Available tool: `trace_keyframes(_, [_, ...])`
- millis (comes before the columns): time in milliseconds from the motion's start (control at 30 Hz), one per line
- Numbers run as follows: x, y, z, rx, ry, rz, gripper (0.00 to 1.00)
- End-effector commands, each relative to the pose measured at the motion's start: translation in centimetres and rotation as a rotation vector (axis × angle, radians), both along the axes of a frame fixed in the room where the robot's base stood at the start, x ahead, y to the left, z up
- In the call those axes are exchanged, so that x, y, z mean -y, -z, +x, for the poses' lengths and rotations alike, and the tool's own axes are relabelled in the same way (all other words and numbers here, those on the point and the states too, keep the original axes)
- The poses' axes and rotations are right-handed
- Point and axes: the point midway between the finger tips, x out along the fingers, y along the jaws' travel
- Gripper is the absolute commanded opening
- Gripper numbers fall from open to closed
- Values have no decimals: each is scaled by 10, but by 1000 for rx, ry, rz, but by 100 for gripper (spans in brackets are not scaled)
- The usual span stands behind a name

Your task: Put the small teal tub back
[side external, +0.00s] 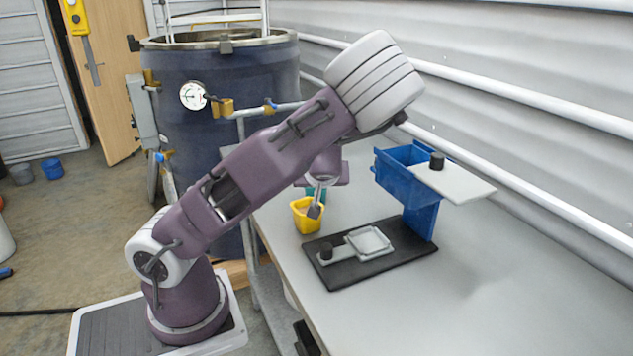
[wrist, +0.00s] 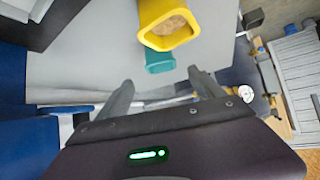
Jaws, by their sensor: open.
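The small teal tub (wrist: 159,64) stands on the table right beside the yellow tub (wrist: 165,42). In the side view the teal tub (side external: 316,193) is mostly hidden behind my gripper and the yellow tub (side external: 305,220). The yellow tub holds something tan. My gripper (side external: 316,204) is open and empty, close to both tubs. In the wrist view its two fingers (wrist: 163,84) are spread apart, with the teal tub just past their tips, roughly in line with the gap. I cannot tell the exact height between them.
The blue hopper (side external: 421,216) with a pale sliding plate (side external: 462,183) stands right of the tubs. Its black base (side external: 400,255) carries a pale square tray (side external: 369,242). The table (side external: 480,300) is clear at front right. A large dark tank (side external: 220,125) stands behind.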

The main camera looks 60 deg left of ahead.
Motion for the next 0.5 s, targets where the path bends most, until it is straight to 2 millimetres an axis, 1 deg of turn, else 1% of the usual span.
trace_keyframes(67, [6, 2, -5, -12, -6, -34, 77])
trace_keyframes(167, [27, 11, -19, -71, 4, -158, 77])
trace_keyframes(200, [42, 12, -25, -105, 28, -228, 77])
trace_keyframes(267, [71, 6, -34, -153, 95, -335, 77])
trace_keyframes(300, [92, -4, -40, -179, 163, -399, 77])
trace_keyframes(367, [124, -26, -52, -210, 296, -475, 77])
trace_keyframes(400, [146, -45, -62, -224, 406, -507, 77])
trace_keyframes(467, [177, -75, -83, -244, 585, -516, 77])
trace_keyframes(500, [195, -93, -99, -257, 704, -497, 77])
